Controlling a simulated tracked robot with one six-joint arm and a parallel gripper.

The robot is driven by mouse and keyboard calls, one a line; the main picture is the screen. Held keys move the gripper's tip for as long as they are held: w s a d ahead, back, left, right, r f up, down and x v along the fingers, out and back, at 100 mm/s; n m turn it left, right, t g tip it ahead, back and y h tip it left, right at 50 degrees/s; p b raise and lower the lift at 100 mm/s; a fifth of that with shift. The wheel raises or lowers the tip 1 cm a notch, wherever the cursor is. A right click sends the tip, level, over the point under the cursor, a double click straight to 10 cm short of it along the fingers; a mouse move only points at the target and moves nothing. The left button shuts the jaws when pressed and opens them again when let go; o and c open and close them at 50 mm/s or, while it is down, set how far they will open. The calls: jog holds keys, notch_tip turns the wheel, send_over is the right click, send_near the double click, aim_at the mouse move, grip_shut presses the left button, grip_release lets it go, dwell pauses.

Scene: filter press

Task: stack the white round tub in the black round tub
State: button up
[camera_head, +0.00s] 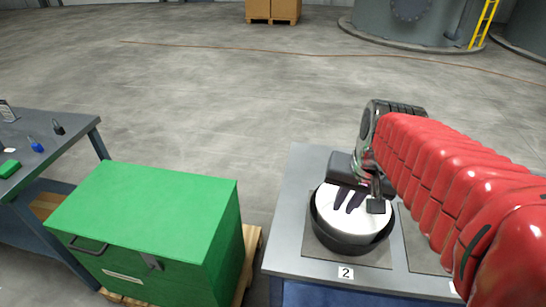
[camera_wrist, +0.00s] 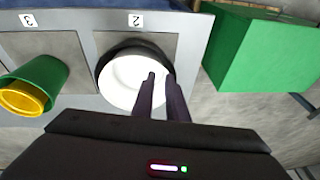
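The white round tub (camera_head: 340,228) sits inside the black round tub (camera_head: 347,245), on the square marked 2 of the grey table. The black rim shows around the white tub. In the wrist view the white tub (camera_wrist: 122,87) also lies within the black tub (camera_wrist: 104,58). My gripper (camera_head: 348,206) is over the tubs, with its dark fingers pointing down over the white tub. The fingertips (camera_wrist: 161,77) are a little apart, with white showing between them. Whether they touch the tub is not clear.
A green tub (camera_wrist: 48,72) with a yellow tub (camera_wrist: 24,98) in it is on the square marked 3. A large green box (camera_head: 150,220) stands left of the grey table (camera_head: 290,230). A workbench (camera_head: 75,130) with small items is further left.

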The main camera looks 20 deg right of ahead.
jog(key=s+a+r+n+t, duration=0.1)
jog(key=s+a+n, duration=0.4)
jog(key=a, duration=0.6)
jog(key=shift+r+n+t, duration=0.4)
jog(key=shift+n+t, duration=0.2)
jog(key=shift+t, duration=0.1)
jog(key=shift+s, duration=0.1)
